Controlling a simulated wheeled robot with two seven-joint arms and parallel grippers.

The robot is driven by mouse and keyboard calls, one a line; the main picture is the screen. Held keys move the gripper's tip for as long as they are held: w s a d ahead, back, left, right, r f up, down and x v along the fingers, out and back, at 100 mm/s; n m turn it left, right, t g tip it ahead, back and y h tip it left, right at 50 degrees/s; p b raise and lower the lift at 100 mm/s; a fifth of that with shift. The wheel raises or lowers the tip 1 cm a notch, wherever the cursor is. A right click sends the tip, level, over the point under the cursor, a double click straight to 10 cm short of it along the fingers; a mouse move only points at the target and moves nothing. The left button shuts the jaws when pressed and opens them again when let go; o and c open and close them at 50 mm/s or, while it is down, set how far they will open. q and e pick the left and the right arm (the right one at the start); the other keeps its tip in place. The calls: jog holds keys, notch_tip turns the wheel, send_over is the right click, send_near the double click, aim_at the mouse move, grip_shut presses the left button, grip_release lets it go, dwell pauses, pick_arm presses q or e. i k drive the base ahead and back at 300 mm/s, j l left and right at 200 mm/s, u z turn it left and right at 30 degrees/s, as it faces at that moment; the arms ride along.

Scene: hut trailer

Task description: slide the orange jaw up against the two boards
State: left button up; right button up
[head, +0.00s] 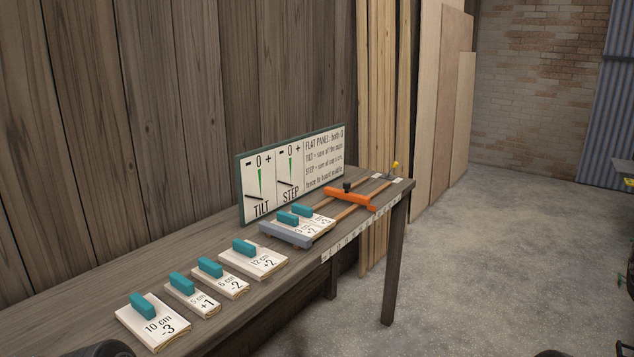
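The orange jaw (352,199) sits across two brown rails on the bench, with a dark knob (347,187) on top. Two pale boards with teal handles lie side by side on the rails: the nearer board (305,231) and the farther board (326,221). The nearer one lies by the grey end bar (285,236). A stretch of bare rail (346,212) shows between the farther board and the orange jaw, so they are apart. A yellow-tipped part (395,166) stands at the rails' far end. Neither gripper can be made out.
Several loose labelled boards with teal handles, such as the 12 cm board (268,265) and the 10 cm board (153,325), lie along the bench (221,318). A sign with TILT and STEP dials (325,178) stands behind the rails. Open concrete floor (480,270) lies to the right.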

aim_at(346, 194)
jog(key=i+l+u, duration=0.15)
jog(key=u, duration=0.3)
jog(key=i+l+u, duration=0.1)
jog(key=l+u, duration=0.15)
jog(key=u, duration=0.15)
jog(key=l+u, duration=0.25)
jog(key=u, duration=0.2)
jog(key=i+l+u, duration=0.1)
jog(key=l+u, duration=0.2)
jog(key=l, duration=1.15)
jog(key=l+u, duration=0.3)
jog(key=l, duration=1.15)
jog(key=k, duration=0.05)
